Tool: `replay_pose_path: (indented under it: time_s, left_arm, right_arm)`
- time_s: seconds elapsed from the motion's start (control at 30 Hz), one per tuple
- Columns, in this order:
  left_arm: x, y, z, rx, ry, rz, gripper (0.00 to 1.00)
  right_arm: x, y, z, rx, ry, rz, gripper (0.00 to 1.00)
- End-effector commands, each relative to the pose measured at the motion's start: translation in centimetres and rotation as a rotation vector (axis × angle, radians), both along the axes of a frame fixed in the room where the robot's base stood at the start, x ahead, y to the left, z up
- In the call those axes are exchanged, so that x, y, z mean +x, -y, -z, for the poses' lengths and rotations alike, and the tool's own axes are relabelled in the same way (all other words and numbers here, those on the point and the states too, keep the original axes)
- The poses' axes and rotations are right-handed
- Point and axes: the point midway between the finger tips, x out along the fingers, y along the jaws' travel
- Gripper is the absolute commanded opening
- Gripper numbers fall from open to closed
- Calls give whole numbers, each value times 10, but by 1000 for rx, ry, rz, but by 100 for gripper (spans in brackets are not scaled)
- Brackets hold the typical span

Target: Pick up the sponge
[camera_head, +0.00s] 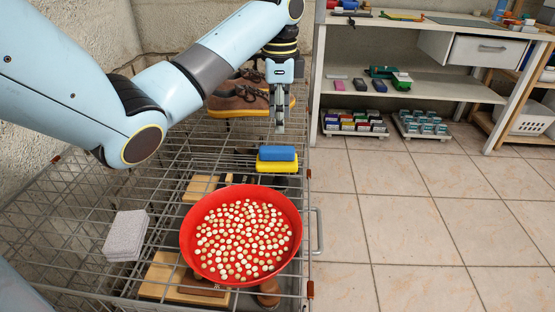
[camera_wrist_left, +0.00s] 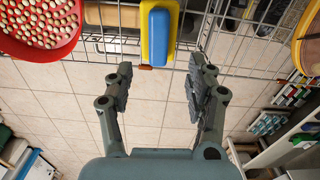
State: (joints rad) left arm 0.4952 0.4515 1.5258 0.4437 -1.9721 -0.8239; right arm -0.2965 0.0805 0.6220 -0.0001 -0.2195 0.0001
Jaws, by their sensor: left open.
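The sponge looks to be the yellow and blue block, with its blue part (camera_head: 277,153) on top of its yellow part (camera_head: 276,166). It lies on the wire rack behind the red bowl. In the left wrist view the sponge (camera_wrist_left: 158,32) shows at the top, between and beyond the fingertips. My left gripper (camera_head: 280,128) hangs fingers down, above and behind the sponge and apart from it. In the wrist view the left gripper (camera_wrist_left: 161,66) is open with nothing between its fingers. My right gripper is not in view.
A red bowl (camera_head: 187,228) of small pale round pieces stands in front of the sponge. A pale grey block (camera_head: 126,235) lies at left on the wire rack (camera_head: 75,215). Brown shoes (camera_head: 238,102) sit behind.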

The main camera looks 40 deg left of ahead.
Motion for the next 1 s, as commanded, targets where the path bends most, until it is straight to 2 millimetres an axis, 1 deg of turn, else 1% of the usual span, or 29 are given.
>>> replay_pose_path:
  time_s: [0.03, 0.1, 0.17, 0.37, 0.5, 0.6, 0.67, 0.83, 0.87, 1.0]
  left_arm:
    - [-1, 0, 13, -1, -4, -1, 56]
    - [-1, 0, 24, -1, -3, -2, 56]
    - [-1, 0, 32, -1, -2, -2, 56]
    - [-3, -1, 49, 0, -1, -3, 56]
    - [-7, -2, 72, 0, -3, -2, 56]
    - [-7, -2, 86, 0, -1, -1, 56]
    - [-6, -2, 89, 1, -1, -1, 56]
    - [-6, -2, 87, 1, 1, -1, 56]
    - [-6, -2, 87, 1, 1, -1, 54]
    - [-6, -2, 87, 1, 1, -1, 36]
  right_arm:
    - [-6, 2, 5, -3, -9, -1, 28]
    - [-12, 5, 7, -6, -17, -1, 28]
    - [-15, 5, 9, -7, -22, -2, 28]
    - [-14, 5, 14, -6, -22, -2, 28]
    - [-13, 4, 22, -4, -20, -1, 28]
    - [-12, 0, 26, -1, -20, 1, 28]
    - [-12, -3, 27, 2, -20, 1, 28]
    - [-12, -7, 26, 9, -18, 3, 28]
    - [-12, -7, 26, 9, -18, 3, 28]
    - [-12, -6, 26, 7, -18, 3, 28]
